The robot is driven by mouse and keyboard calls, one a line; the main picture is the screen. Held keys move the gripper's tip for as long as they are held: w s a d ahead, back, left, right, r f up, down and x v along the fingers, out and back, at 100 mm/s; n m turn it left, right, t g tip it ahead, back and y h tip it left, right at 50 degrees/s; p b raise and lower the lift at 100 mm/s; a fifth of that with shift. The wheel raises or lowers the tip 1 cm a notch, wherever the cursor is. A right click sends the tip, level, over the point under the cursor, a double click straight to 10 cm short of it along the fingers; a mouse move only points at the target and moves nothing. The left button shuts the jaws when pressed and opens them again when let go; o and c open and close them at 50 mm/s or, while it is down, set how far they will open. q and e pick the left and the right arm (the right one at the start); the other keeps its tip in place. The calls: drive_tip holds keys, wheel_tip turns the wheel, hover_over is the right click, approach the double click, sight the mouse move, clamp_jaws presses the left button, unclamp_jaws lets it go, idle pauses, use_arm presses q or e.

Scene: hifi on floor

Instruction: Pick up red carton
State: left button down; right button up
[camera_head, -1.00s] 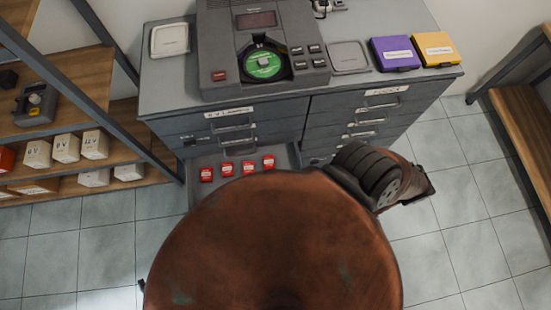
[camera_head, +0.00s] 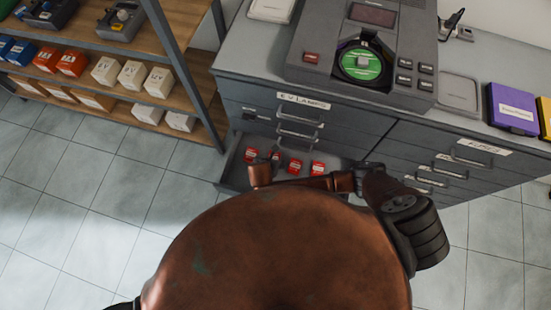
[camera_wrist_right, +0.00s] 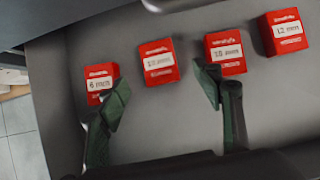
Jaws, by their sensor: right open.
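Several small red cartons with white labels lie in a row in an open grey drawer (camera_head: 232,173). In the right wrist view the row runs from a carton marked 6 mm (camera_wrist_right: 101,82) through a second carton (camera_wrist_right: 159,62) and a third (camera_wrist_right: 225,51) to one marked 12 mm (camera_wrist_right: 284,31). My right gripper (camera_wrist_right: 163,92) is open and empty over the drawer, its dark green fingers spread either side of the second carton's near side. The left fingertip overlaps the 6 mm carton; the right one overlaps the third carton. My left gripper is out of view.
The drawer belongs to a grey cabinet (camera_head: 345,125) carrying a device with a green disc (camera_head: 361,65) and a purple case (camera_head: 512,108). A wooden shelf (camera_head: 150,38) with white and red boxes stands at the left. Tiled floor (camera_head: 100,200) is clear there.

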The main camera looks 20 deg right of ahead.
sight(274, 158)
drive_tip(key=b+x, duration=0.3)
drive_tip(key=x, duration=0.4)
drive_tip(key=shift+a+f, duration=0.1)
drive_tip(key=shift+f, duration=0.1)
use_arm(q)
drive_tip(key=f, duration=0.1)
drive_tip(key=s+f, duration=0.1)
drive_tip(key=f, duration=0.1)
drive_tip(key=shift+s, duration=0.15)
use_arm(e)
drive_tip(key=shift+r, duration=0.1)
drive_tip(key=c, duration=1.3)
